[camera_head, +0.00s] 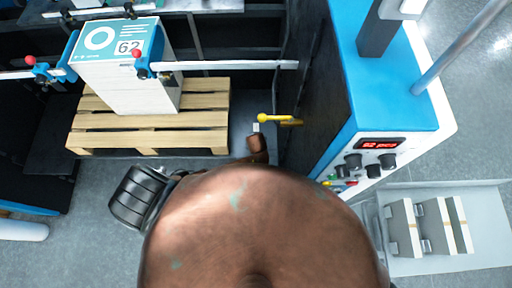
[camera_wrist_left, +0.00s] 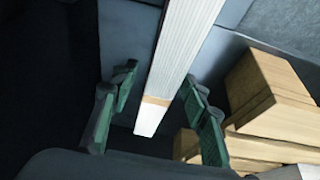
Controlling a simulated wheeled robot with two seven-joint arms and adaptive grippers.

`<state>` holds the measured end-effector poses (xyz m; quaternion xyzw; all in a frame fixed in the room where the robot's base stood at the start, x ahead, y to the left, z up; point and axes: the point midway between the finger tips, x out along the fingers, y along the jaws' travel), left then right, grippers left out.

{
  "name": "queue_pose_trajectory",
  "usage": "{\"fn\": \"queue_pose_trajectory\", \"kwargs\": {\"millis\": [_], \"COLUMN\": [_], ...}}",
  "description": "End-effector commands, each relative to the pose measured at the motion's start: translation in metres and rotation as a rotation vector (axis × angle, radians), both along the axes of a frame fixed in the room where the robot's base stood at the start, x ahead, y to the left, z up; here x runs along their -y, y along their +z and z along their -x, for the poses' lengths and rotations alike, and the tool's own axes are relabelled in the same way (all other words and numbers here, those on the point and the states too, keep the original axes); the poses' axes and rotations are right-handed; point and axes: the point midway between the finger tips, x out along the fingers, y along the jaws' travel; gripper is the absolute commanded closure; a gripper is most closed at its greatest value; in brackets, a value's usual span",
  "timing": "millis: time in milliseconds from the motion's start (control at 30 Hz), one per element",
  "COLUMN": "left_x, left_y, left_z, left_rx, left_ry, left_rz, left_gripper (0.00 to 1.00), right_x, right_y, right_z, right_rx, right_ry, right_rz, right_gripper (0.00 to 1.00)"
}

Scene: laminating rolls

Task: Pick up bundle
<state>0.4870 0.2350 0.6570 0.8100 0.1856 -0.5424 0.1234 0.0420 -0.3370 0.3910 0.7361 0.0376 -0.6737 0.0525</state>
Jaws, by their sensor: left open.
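A pale striped length (camera_wrist_left: 180,60), which looks like a bundle of sheets, has a brown band near its white lower end in the left wrist view. My left gripper (camera_wrist_left: 160,80) is open, with one green-padded finger on each side of it and gaps showing on both sides. Whether it lies fully between the fingers in depth I cannot tell. In the head view I cannot make out the left gripper, and my right gripper does not show. A white stack of sheets (camera_head: 128,88) with a blue label reading 62 stands on a wooden pallet (camera_head: 150,137).
A blue-and-white machine (camera_head: 395,95) with a red display and knobs stands at the right. Several pale blocks (camera_head: 436,228) sit on a light tray (camera_head: 488,205). A yellow-knobbed lever (camera_head: 275,118) projects near the dark panel. A large brown rounded surface hides the lower middle.

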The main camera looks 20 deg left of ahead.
Motion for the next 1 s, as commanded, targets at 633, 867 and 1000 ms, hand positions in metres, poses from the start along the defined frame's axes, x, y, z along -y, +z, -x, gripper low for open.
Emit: {"fn": "queue_pose_trajectory", "kwargs": {"millis": [633, 867, 1000], "left_x": [-0.0001, -0.0002, -0.0001], "left_y": [-0.0015, -0.0014, -0.0015], "left_z": [-0.0011, -0.001, -0.001], "left_rx": [0.001, 0.0, 0.0], "left_ry": [0.0, 0.0, 0.0], "left_rz": [0.0, 0.001, 0.001], "left_gripper": [0.85, 1.0, 1.0], "right_x": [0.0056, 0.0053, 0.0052], "right_y": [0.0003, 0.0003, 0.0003], "right_z": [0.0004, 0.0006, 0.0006], "right_rx": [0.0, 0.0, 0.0], "right_ry": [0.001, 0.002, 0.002], "right_rz": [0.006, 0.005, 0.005], "right_gripper": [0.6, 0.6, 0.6]}}
